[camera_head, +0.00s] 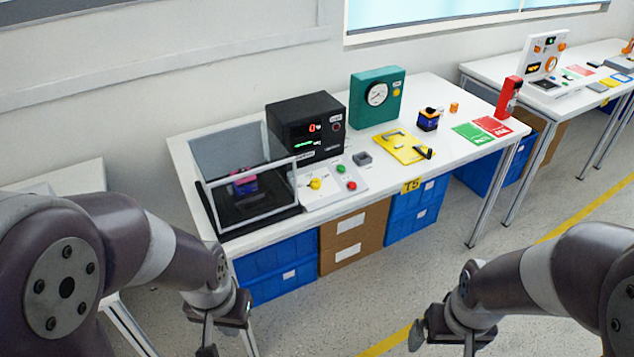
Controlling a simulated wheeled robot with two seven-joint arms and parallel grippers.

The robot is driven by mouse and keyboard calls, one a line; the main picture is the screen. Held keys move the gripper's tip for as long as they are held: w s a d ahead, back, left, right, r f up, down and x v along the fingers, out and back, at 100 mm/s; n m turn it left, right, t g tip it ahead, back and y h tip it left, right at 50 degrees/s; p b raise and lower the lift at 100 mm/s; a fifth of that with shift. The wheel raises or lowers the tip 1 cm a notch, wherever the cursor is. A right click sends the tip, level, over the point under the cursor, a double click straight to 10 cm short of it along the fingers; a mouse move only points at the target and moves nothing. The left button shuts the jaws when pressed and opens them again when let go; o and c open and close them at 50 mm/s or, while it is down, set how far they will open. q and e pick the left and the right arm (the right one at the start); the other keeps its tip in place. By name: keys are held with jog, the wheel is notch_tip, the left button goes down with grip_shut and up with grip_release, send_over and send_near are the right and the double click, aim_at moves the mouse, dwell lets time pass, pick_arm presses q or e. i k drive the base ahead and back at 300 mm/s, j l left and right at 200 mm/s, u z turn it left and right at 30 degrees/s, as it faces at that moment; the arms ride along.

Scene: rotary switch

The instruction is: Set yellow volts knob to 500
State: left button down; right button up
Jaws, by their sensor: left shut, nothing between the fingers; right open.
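A yellow knob (315,183) sits at the left of a white sloped control panel (322,200) on the table, in front of a black unit (305,125). The black unit has a red display that seems to read 0 and a green trace. The knob's scale and pointer are too small to read. A smaller yellow knob (397,92) is on the teal gauge box behind. My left gripper (207,346) is shut and empty, below and left of the panel, off the table. My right gripper (443,340) is open and empty, low at right, away from the table. Neither touches a knob.
A clear-walled enclosure (230,222) stands left of the panel. Green (341,169) and red (351,185) buttons sit right of the yellow knob. The teal gauge box (362,113) and a yellow tool tray (388,150) lie further right. Blue bins (277,275) are below the table.

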aim_at(315, 184)
jog(key=u, duration=0.5)
jog(key=i+l+u, duration=0.35)
jog(key=l+u, duration=0.15)
jog(key=l, duration=0.15)
jog(key=i+l+u, duration=0.25)
jog(key=l+u, duration=0.25)
jog(key=l, duration=0.25)
jog(key=l+u, duration=0.25)
jog(key=l, duration=0.15)
jog(key=i+l, duration=0.1)
jog(key=l, duration=0.45)
jog(key=i+l, duration=0.1)
jog(key=l, duration=1)
jog(key=i+u, duration=0.05)
jog(key=i, duration=0.05)
